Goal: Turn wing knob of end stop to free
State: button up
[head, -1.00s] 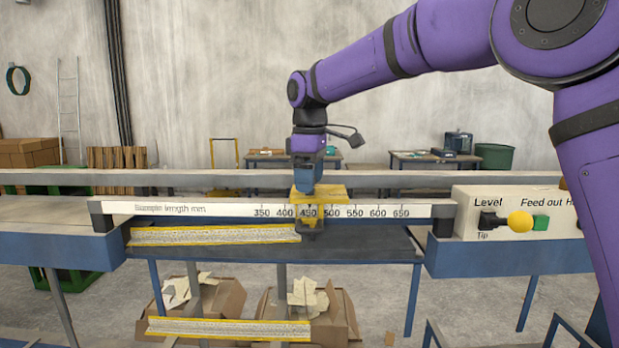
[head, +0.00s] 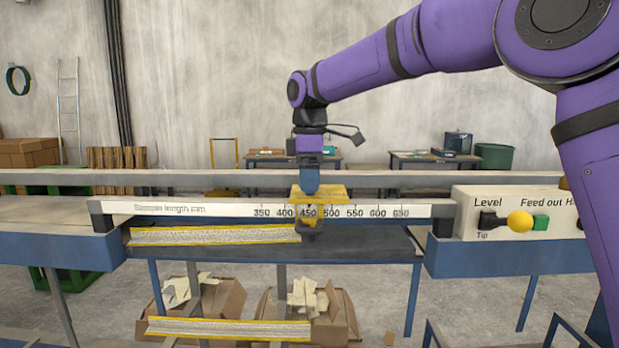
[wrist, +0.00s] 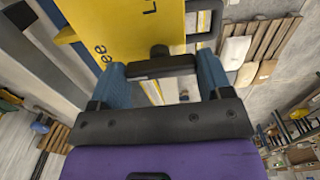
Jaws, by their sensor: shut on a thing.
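The yellow end stop (head: 335,191) sits on the white sample length scale (head: 230,210), near the 450 mark. In the wrist view its yellow top plate (wrist: 130,28) carries lettering, "ee" at the left and "L" at the top, both partly cut off. The black wing knob (wrist: 160,65) lies crosswise between the two blue fingers of my gripper (wrist: 162,72). The gripper is shut on the knob's ends. In the head view my gripper (head: 310,188) points straight down onto the end stop and hides the knob.
A rail (head: 420,178) runs behind the scale. A yellow-edged strip (head: 215,235) lies below the scale, left of the end stop. To the right stands a control panel (head: 465,225) with a yellow ball lever (head: 520,222) and green button (head: 541,223).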

jog(key=o, duration=0.9)
notch_tip(320, 180, up, 11)
jog(key=shift+f, duration=0.1)
